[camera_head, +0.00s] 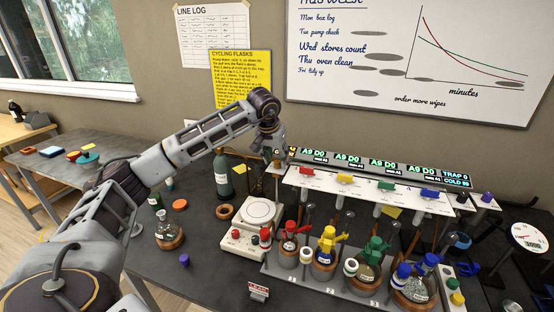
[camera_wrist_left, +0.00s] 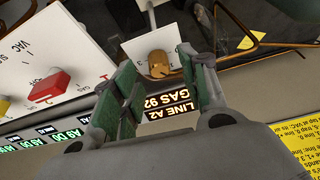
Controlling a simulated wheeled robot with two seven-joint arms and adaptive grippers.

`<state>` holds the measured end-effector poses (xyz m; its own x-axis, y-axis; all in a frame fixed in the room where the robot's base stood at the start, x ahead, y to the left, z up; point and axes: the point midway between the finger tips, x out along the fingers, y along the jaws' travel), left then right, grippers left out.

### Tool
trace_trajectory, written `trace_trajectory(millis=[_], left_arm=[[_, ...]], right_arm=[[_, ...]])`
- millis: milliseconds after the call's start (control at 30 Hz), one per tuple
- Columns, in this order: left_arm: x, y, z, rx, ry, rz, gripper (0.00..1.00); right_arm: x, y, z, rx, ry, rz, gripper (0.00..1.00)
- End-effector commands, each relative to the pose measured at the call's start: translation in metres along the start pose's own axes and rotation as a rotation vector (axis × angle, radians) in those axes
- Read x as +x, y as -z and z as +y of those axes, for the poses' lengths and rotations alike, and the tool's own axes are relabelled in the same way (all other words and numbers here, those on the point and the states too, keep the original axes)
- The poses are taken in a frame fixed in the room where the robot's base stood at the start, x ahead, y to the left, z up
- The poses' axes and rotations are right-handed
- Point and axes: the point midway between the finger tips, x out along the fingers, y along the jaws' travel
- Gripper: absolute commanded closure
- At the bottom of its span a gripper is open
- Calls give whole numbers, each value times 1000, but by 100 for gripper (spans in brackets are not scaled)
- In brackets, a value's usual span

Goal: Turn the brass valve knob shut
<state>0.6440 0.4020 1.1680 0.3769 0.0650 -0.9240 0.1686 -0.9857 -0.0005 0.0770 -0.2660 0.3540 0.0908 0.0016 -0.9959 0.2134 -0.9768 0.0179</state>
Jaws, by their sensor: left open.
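The brass valve knob (camera_wrist_left: 159,64) shows in the left wrist view, on a small white panel, under a lit display (camera_wrist_left: 168,104) reading "LINE A2 GAS 92". My left gripper (camera_wrist_left: 162,72) is open, with a green-padded finger on either side of the knob in that view. I see clear gaps between knob and fingers and cannot tell how far the tips are from it in depth. In the head view my left gripper (camera_head: 269,138) hangs at the left end of the valve rack, and its wrist and fingers hide the knob. My right gripper is not in view.
The white valve rack (camera_head: 360,187) carries red, yellow, green and blue handles close to the gripper's right. Flasks with coloured tops stand in a grey rack (camera_head: 345,285) below. A hotplate (camera_head: 252,222) and a dark bottle (camera_head: 223,175) stand nearby. A yellow notice (camera_head: 240,77) hangs behind.

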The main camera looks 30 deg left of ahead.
Motion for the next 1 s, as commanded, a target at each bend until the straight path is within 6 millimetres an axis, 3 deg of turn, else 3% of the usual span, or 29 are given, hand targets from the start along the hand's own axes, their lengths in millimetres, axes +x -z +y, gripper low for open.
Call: trace_trajectory(millis=[200,567,900,1000], left_arm=[[15,0,0,0,-1,-1,56],[18,0,0,0,-1,0,56],[18,0,0,0,-1,0,99],[18,0,0,-1,0,0,100]], right_arm=[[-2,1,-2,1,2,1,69],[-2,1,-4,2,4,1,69],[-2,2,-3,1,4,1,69],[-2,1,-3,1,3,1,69]])
